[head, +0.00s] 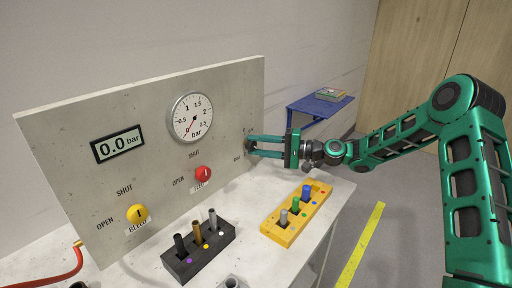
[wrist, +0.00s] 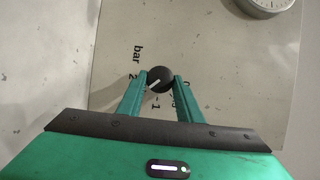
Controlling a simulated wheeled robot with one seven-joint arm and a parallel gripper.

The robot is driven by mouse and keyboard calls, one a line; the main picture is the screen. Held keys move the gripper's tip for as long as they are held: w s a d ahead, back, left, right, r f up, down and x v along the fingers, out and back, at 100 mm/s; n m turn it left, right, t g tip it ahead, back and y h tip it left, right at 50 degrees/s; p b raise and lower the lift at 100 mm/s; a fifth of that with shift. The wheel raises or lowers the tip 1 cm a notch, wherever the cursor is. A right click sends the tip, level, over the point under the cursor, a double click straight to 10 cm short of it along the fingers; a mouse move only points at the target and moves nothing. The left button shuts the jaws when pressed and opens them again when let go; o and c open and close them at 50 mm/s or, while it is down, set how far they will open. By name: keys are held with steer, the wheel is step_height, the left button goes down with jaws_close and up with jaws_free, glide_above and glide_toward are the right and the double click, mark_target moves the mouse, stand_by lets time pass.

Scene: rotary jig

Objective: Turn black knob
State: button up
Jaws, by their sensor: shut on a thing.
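The black knob (wrist: 160,79) is a round dial with a white pointer line, mounted on the grey upright panel (head: 235,110). In the wrist view it sits between the fingertips of my gripper (wrist: 161,84), which is shut on it. Its pointer slants toward the lower left. Scale marks and the word "bar" are printed around it, partly hidden by the fingers. In the head view my gripper (head: 250,145) reaches the panel's right edge from the right, and the knob is mostly hidden there.
The panel also has a dial gauge (head: 191,117), a display (head: 118,145) reading 0.0 bar, a red knob (head: 203,174) and a yellow knob (head: 137,214). A black block (head: 190,264) and a yellow block (head: 284,236) with pegs stand below. A blue table (head: 313,105) is behind.

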steer(key=shift+w+d+f, duration=0.2)
steer(key=shift+d, duration=0.05)
steer(key=o, duration=1)
steer(key=shift+o, duration=0.2)
steer(key=shift+s+a, duration=0.1)
steer(key=shift+a, duration=0.05)
steer(key=v, duration=1.1)
